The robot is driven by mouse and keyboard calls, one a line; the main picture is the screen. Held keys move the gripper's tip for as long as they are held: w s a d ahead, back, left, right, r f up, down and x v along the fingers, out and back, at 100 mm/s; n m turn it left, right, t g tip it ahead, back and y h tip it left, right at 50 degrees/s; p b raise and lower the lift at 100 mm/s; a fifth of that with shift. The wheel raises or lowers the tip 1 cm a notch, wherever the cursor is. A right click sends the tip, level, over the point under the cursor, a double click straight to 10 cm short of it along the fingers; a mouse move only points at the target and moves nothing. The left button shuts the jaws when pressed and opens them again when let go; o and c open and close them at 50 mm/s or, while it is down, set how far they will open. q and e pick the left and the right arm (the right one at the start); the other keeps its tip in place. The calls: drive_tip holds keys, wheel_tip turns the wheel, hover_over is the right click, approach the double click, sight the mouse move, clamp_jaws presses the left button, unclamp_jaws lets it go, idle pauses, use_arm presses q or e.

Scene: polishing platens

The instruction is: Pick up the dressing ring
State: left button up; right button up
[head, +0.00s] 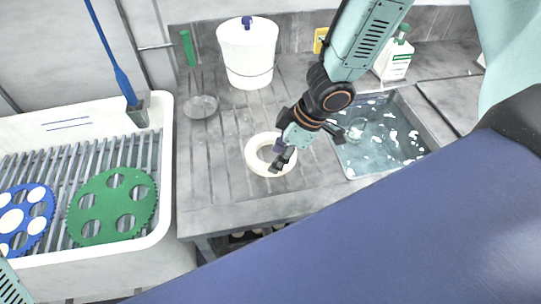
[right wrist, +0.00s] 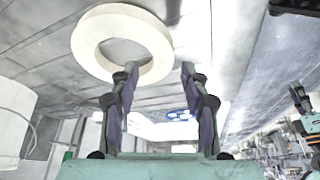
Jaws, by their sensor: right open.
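The dressing ring (head: 253,158) is a cream-white ring lying flat on the grey ribbed drainboard, left of the sink. In the right wrist view the ring (right wrist: 120,20) is at the upper left, its hole visible. My right gripper (head: 279,161) points down over the ring's right side and hides part of it. In the right wrist view my gripper (right wrist: 159,68) has its two fingers apart with nothing between them; the left fingertip overlaps the ring's lower right edge in the picture. Whether it touches cannot be told.
A sink with water (head: 385,135) is right of the ring. A white lidded bucket (head: 248,60) and a clear dish (head: 201,106) stand behind. A white bottle (head: 394,62) is at the back right. A white rack (head: 158,215) with green and blue discs is at left.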

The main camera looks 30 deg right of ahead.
sight(270, 164)
drive_tip(key=shift+a+f+b, duration=0.6)
drive_tip(key=shift+f+b, duration=0.15)
drive_tip(key=shift+f, duration=0.15)
drive_tip(key=shift+a+f+b, duration=0.15)
drive_tip(key=shift+f+b, duration=0.2)
drive_tip(key=shift+f, duration=0.1)
drive_tip(key=shift+w+f+b, duration=0.35)
drive_tip(key=shift+w+f, duration=0.15)
drive_tip(key=shift+f, duration=0.15)
drive_tip(key=shift+s+a+r, duration=0.1)
drive_tip(key=shift+a+r, duration=0.05)
drive_tip(key=shift+s+r, duration=0.1)
drive_tip(key=shift+s, duration=0.05)
drive_tip(key=shift+c, duration=1.1)
drive_tip(key=shift+w, duration=0.2)
drive_tip(key=c, duration=0.4)
drive_tip(key=shift+s, duration=0.1)
clamp_jaws()
